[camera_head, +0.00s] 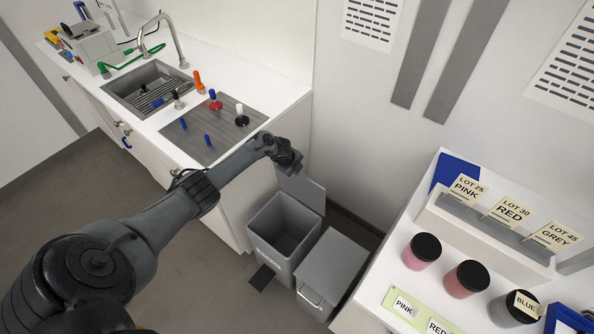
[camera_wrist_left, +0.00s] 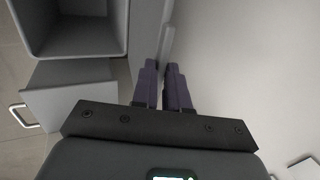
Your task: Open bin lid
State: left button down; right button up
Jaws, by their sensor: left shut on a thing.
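The left grey bin (camera_head: 268,246) stands on the floor between the counter and the table. Its grey lid (camera_head: 303,190) is raised at the back, and its dark inside shows empty as far as I can see. My left gripper (camera_head: 292,166) is at the lid's upper edge. In the left wrist view the two dark fingers (camera_wrist_left: 164,88) close on the thin lid edge (camera_wrist_left: 166,45), and the open bin (camera_wrist_left: 122,48) lies to their left. My right gripper is not in view.
A second grey bin (camera_head: 333,262) with a shut lid and front handle stands close on the right. A dark pedal (camera_head: 262,278) lies in front of the open bin. The counter (camera_head: 262,92) with sink is left; a table with pigment jars (camera_head: 467,279) is right.

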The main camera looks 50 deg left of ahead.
pick_arm(q)
jog(key=shift+f, duration=0.1)
jog(key=c, duration=1.2)
grip_release()
jog(key=shift+s, duration=0.1)
jog(key=p+v, duration=0.4)
jog(key=v, duration=0.6)
jog(key=shift+s+r, duration=0.15)
jog(key=shift+r, duration=0.25)
